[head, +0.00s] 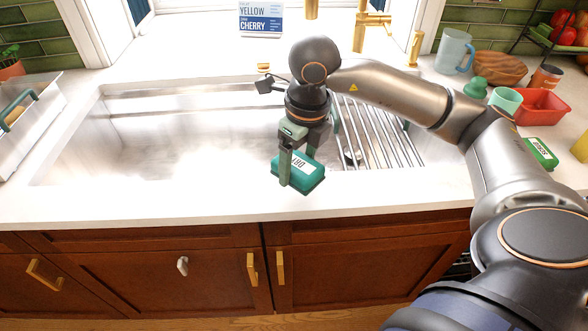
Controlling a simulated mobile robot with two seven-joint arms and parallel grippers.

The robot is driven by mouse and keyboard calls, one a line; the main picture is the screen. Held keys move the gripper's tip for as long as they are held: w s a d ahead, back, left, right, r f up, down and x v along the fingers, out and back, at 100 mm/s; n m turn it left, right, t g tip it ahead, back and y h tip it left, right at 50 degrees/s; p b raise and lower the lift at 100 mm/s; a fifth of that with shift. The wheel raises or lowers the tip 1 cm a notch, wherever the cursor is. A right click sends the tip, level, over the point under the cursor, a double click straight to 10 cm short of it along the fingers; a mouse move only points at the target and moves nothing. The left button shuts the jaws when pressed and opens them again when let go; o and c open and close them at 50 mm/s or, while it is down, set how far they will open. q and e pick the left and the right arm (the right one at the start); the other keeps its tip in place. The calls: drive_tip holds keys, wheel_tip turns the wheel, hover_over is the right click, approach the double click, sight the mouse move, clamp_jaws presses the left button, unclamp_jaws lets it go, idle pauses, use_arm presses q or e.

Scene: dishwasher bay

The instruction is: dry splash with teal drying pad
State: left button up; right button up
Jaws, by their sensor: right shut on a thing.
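The teal drying pad (309,177) has a white label reading DRY, seen turned around. My right gripper (287,176) is shut on the drying pad, at the front rim of the sink. I cannot tell whether the pad touches the counter. Faint pale marks lie in the sink basin (150,160), but I cannot make out a clear splash; part of the counter is hidden behind my right arm. My left gripper does not show.
A rack of metal bars (385,138) covers the sink's right side. A red tub (541,107), a green box (541,153), a clear pitcher (454,52) and a wooden bowl (500,69) stand on the right counter. A gold faucet (360,30) rises behind. The front counter left of the pad is clear.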

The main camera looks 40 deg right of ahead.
wheel_tip(320, 180, up, 3)
drive_tip(key=shift+f+p, duration=0.1)
drive_tip(key=shift+p, duration=0.6)
drive_tip(key=shift+r, duration=0.35)
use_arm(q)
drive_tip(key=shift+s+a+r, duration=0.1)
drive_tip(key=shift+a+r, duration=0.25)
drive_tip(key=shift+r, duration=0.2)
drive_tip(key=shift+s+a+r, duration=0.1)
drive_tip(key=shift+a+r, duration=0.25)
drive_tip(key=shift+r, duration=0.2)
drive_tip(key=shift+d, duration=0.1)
